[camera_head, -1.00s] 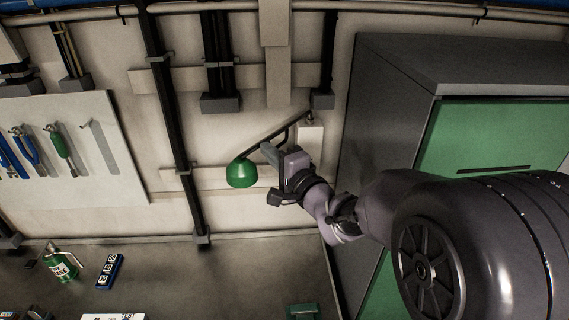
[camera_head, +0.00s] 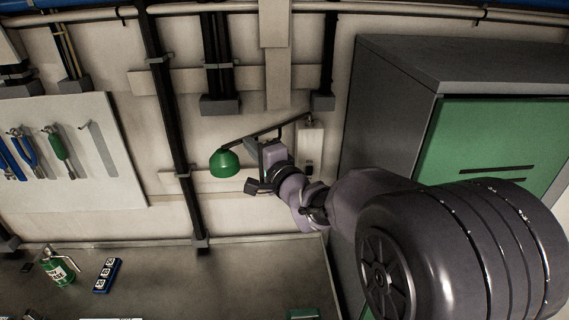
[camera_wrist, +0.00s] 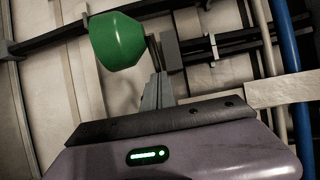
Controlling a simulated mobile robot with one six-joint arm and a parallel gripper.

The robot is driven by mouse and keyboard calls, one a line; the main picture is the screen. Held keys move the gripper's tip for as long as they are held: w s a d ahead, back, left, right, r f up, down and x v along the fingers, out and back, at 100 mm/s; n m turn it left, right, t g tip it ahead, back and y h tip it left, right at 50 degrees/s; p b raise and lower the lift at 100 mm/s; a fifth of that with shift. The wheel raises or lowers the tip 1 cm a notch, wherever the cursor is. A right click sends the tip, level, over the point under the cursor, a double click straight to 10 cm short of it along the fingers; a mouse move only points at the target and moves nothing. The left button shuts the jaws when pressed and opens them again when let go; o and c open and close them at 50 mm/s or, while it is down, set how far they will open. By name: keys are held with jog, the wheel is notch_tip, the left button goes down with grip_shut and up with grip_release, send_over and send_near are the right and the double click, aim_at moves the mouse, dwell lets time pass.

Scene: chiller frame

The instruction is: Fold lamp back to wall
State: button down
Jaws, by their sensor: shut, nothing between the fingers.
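The lamp has a green shade (camera_head: 225,162) on a dark arm (camera_head: 270,131) that runs from a white wall mount (camera_head: 311,150). In the head view my gripper (camera_head: 251,168) is just right of the shade and below the lamp arm. In the wrist view the green shade (camera_wrist: 118,41) is large at the upper left, beyond my gripper (camera_wrist: 157,80). The fingers are shut together and empty. They overlap the lamp arm in the picture; whether they touch it, I cannot tell.
A grey cabinet with a green door (camera_head: 490,145) stands to the right. Dark vertical pipes (camera_head: 172,130) run down the wall. A tool board (camera_head: 70,150) hangs at the left.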

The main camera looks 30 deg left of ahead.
jog(key=shift+s+a+x, duration=0.1)
jog(key=shift+s+x, duration=0.05)
jog(key=shift+x, duration=1)
jog(key=shift+s+a+x, duration=0.1)
jog(key=shift+s+x, duration=0.1)
jog(key=shift+x, duration=0.95)
jog(key=shift+p+x, duration=0.5)
jog(key=shift+x, duration=1.8)
